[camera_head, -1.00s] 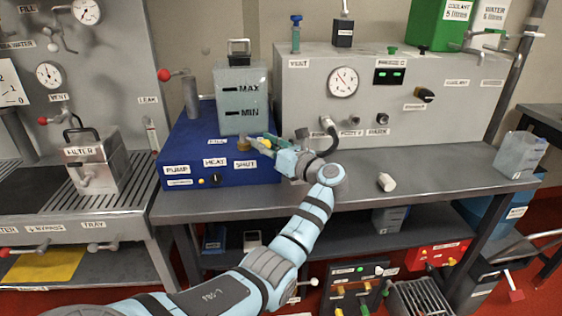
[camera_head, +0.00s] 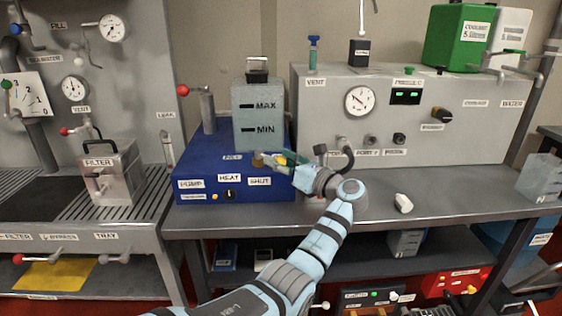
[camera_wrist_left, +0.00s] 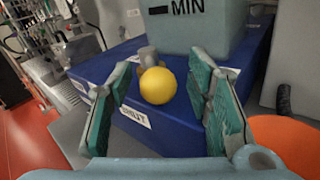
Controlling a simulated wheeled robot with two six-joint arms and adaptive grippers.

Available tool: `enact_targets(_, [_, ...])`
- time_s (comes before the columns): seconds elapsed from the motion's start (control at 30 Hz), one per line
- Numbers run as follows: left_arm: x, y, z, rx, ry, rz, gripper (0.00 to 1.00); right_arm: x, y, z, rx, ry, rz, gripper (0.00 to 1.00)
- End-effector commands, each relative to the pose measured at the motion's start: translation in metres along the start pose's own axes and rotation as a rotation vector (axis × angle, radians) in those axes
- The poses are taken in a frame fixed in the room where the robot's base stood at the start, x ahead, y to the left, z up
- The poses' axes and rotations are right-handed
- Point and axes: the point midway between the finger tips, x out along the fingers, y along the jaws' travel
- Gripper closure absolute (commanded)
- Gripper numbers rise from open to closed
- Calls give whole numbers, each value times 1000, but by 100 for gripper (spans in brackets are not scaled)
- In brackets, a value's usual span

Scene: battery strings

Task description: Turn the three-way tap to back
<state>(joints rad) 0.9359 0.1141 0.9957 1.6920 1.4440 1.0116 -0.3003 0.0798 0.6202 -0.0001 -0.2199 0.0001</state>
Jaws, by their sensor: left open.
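A tap with a round yellow knob (camera_wrist_left: 158,86) and a grey metal body (camera_wrist_left: 148,56) sits at the front of the blue unit (camera_head: 200,150), above a label reading SHUT (camera_wrist_left: 134,116). In the head view the yellow knob (camera_head: 280,160) is small and partly hidden by my gripper. My left gripper (camera_wrist_left: 160,70) is open, its green-padded fingers on either side of the knob. In the left wrist view gaps show between knob and pads. In the head view my left gripper (camera_head: 284,158) reaches the tap from the right. My right gripper is not in view.
A grey tank (camera_head: 258,115) marked MAX and MIN stands on the blue unit behind the tap. A red-knobbed lever (camera_head: 184,90) stands to its left. A grey panel with a gauge (camera_head: 360,101) stands at the right. A white piece (camera_head: 403,203) lies on the bench.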

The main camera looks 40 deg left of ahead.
Motion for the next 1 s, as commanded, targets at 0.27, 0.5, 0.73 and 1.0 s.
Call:
enact_targets(0.27, [-34, -1, 0, -1, 2, -4, 54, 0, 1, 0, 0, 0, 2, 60])
enact_targets(0.5, [-99, -1, -1, 0, 2, -3, 54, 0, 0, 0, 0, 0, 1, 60])
enact_targets(0.73, [-120, 0, 0, 1, 1, 0, 54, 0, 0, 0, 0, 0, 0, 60])
enact_targets(1.0, [-120, 0, 0, 0, 0, 0, 54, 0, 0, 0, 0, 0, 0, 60])
